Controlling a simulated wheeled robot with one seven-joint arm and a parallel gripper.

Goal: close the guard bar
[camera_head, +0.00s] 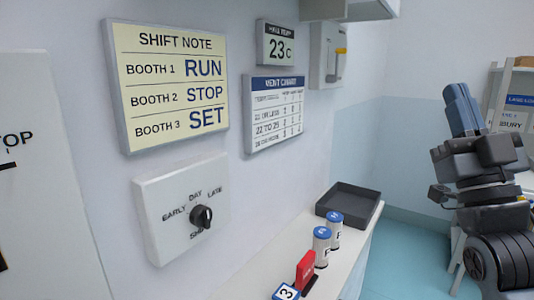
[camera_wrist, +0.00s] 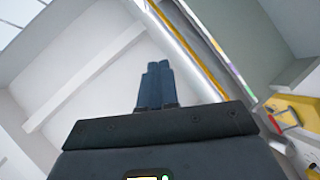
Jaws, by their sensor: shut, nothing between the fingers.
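I cannot make out the guard bar for certain in either view. In the head view my gripper (camera_head: 458,92) is raised at the right, its two blue fingers pointing up and away from the wall and shelf. In the wrist view the fingers of my gripper (camera_wrist: 158,68) lie side by side, shut with nothing between them. A long yellow-edged strip (camera_wrist: 190,50) runs diagonally behind them; I cannot tell what it is. A yellow panel (camera_wrist: 295,118) with a red part shows at the lower right of that view. Nothing touches the fingers.
A shift note (camera_head: 170,85) and a dial box (camera_head: 182,210) hang on the left wall. A narrow shelf below holds a dark tray (camera_head: 350,203), two blue-topped canisters (camera_head: 322,246) and a red block (camera_head: 305,270). A rack (camera_head: 515,105) stands behind my arm. The blue floor between looks clear.

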